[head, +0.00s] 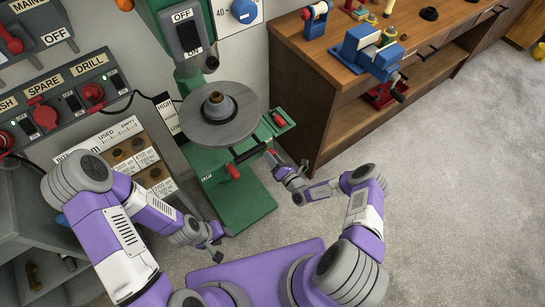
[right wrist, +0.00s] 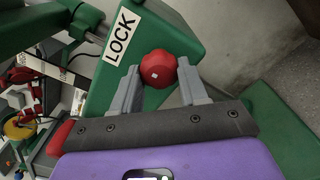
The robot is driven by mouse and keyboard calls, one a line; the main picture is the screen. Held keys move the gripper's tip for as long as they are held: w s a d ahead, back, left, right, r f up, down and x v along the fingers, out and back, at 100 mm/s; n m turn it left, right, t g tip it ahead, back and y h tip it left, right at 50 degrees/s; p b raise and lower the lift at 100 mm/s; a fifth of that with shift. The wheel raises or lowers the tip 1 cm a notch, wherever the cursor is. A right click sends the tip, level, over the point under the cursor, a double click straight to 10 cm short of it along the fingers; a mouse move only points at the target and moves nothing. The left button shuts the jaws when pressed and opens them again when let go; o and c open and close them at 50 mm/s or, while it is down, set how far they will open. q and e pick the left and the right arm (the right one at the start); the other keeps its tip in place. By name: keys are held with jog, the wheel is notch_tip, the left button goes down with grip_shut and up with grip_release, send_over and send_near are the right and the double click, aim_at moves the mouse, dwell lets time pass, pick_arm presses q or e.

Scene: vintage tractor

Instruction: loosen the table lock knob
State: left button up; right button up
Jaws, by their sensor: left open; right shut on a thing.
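The red table lock knob (right wrist: 158,66) sits on a green block beside a white LOCK label (right wrist: 121,36) in the right wrist view. My right gripper (right wrist: 160,78) is shut on it, with one grey finger on each side. In the head view my right gripper (head: 279,164) reaches the right side of the green drill press bracket, below the round grey table (head: 232,127). The knob is mostly hidden there. My left gripper (head: 214,238) is open and empty, low beside the green base (head: 245,207).
A wooden workbench (head: 322,87) with a blue vise stands to the right. A switch panel (head: 66,105) is at left. The grey floor at right is clear.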

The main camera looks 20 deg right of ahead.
jog(key=shift+w+r, duration=0.15)
jog(key=o, duration=1.1)
jog(key=shift+c, duration=0.2)
jog(key=p+v, duration=0.1)
jog(key=v, duration=0.6)
jog(key=shift+s, duration=0.35)
